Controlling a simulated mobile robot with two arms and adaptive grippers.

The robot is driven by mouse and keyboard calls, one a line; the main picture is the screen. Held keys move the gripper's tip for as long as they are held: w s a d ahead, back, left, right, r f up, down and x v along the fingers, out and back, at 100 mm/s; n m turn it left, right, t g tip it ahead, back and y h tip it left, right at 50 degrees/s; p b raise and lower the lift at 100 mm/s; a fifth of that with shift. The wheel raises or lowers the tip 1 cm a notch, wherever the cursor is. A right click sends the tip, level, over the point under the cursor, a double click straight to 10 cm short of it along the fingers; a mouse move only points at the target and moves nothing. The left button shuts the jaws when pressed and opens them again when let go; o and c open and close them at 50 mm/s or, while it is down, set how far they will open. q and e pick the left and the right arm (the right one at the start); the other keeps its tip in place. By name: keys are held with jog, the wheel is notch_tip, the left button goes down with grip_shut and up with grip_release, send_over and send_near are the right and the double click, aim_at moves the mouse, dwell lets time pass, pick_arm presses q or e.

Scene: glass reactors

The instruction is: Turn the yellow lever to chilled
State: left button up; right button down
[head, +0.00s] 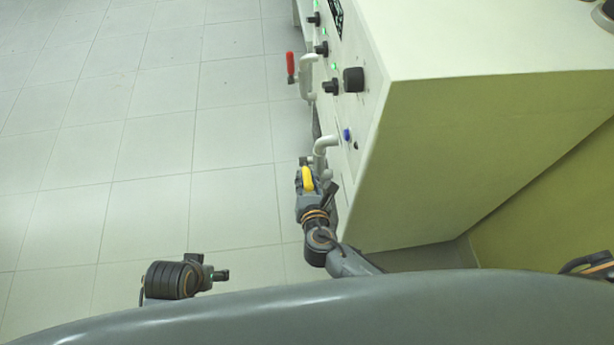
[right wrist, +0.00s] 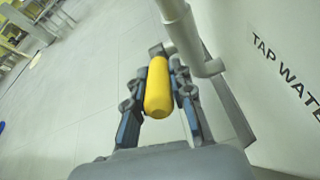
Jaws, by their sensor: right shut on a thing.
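The yellow lever (head: 307,179) is at the lower front of the cream cabinet, below a pale bent pipe (head: 322,150). My right gripper (head: 305,184) is around it. In the right wrist view the yellow lever (right wrist: 158,88) lies between the two fingers of my right gripper (right wrist: 160,105), which is shut on it. The pipe (right wrist: 187,40) runs down just right of the lever. The words "TAP WATE" show on the cabinet face at right; I see no "chilled" label. My left arm (head: 185,278) shows at the lower left, but its fingers are not clear.
The cream cabinet (head: 480,150) stands at right, close beside my right arm. A red lever (head: 290,67) on another pipe, black knobs (head: 353,79) and a blue button (head: 347,134) are on its front. The tiled floor (head: 130,130) at left is clear.

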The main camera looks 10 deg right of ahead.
jog(key=shift+w+r, duration=0.1)
jog(key=shift+r, duration=0.05)
jog(key=c, duration=1.1)
grip_release()
jog(key=shift+c, duration=0.2)
jog(key=v, duration=1.2)
